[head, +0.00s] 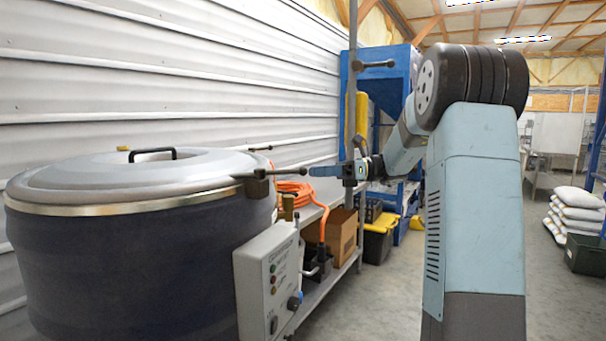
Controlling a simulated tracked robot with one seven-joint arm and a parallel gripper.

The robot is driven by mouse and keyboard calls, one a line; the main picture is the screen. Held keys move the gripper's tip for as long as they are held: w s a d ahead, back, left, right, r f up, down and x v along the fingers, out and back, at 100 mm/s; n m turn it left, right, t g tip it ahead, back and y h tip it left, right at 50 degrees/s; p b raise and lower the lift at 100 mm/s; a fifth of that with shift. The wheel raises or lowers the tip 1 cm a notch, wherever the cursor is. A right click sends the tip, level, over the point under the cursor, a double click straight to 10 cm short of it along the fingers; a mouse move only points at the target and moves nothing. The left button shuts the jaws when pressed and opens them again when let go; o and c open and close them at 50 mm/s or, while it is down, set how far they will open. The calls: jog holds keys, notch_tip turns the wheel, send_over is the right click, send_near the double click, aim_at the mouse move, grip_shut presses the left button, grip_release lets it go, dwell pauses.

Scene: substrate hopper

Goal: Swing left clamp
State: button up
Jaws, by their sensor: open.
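A large dark drum (130,270) with a round grey metal lid (90,182) stands at the left of the head view. A dark clamp (257,186) sits at the lid's right rim, its thin handle reaching right to a knob. Another thin clamp handle (261,148) shows at the lid's far side. I cannot tell from labels which clamp is the left one. My gripper (318,171) is open, pointing left, with its blue fingertips close to the near clamp's knob. Whether they touch or surround the knob is too small to tell.
A grey control box (268,275) stands at the drum's right side. A bench with an orange hose (296,192) and a cardboard box (340,232) lies behind. A vertical post (352,110) with a dark handle (375,64) rises near my gripper.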

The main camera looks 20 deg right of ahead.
jog(key=shift+s+d, duration=0.1)
jog(key=shift+d, duration=2.6)
jog(key=shift+c, duration=0.3)
